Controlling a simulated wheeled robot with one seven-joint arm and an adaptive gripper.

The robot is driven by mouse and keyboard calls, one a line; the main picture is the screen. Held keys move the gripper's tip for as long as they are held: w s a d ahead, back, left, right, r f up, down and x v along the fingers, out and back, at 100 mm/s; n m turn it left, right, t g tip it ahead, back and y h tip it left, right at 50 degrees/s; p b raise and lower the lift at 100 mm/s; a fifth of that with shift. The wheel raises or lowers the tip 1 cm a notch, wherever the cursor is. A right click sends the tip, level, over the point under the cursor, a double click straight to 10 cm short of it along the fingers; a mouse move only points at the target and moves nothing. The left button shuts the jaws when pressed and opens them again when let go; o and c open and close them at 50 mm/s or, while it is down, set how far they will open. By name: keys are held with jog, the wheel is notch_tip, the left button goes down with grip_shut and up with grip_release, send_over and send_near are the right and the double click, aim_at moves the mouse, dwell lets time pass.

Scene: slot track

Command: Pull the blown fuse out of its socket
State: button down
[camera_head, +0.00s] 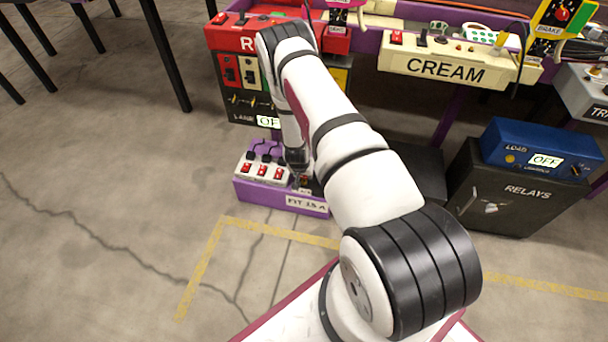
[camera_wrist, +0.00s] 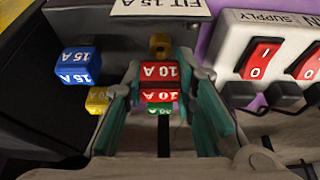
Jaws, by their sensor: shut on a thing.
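A red fuse (camera_wrist: 160,72) marked 10 A shows between my gripper's fingers in the wrist view. My gripper (camera_wrist: 160,80) is shut on this red fuse, with one finger on each side of it. The fuse's lower end is hidden, so I cannot tell whether it is still seated. In the head view my gripper (camera_head: 300,180) is low at the right part of a purple-sided unit (camera_head: 262,194). A white label (camera_wrist: 160,6) reading FIT 15 A is on this unit. A blue 15 A fuse (camera_wrist: 78,67) stands left of my gripper in the wrist view.
A yellow fuse (camera_wrist: 98,100), a green one (camera_wrist: 158,107) and an orange one (camera_wrist: 160,43) are close to the fingers. A white switch strip (camera_head: 263,172) with red rockers is beside my gripper. A black RELAYS cabinet (camera_head: 500,205) stands right. Floor at left is clear.

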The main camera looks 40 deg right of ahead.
jog(key=shift+r+p, duration=0.3)
jog(key=shift+r, duration=0.3)
jog(key=shift+r, duration=0.35)
